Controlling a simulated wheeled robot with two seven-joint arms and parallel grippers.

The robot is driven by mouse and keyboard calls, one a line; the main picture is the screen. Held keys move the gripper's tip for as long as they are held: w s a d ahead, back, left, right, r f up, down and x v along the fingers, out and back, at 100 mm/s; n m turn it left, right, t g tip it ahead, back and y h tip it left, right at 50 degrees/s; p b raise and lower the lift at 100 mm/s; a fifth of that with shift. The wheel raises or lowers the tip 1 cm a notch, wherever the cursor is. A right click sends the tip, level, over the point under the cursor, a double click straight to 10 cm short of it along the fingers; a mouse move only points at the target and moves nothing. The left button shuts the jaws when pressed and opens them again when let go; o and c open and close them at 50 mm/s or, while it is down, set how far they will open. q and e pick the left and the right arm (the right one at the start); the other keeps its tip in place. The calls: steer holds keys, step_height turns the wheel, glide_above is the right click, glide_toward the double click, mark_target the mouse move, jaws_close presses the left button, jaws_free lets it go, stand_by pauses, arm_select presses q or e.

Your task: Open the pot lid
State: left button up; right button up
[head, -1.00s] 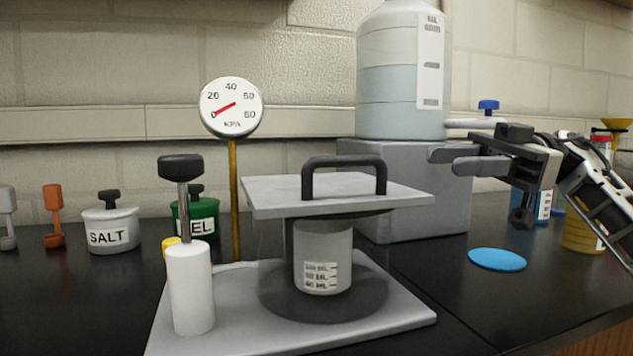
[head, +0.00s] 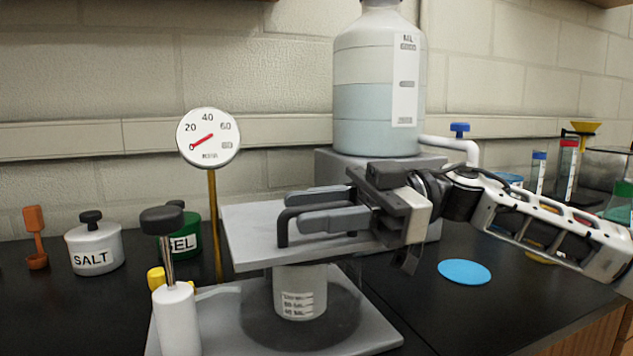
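The lid's dark bar handle (head: 283,231) is partly hidden by my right gripper (head: 312,207). The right gripper's two grey fingers reach in from the right, one behind and one in front of the handle's top bar. They look spread with the bar between them; whether they touch it is unclear. My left gripper is out of view.
A white cylinder with a black-knobbed valve (head: 177,315) stands at the pot's left. A pressure gauge (head: 208,138) on a brass stem stands behind. A large bottle (head: 377,100) sits on a grey block behind the gripper.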

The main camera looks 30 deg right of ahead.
steer(key=shift+a, duration=0.1)
jaws_close()
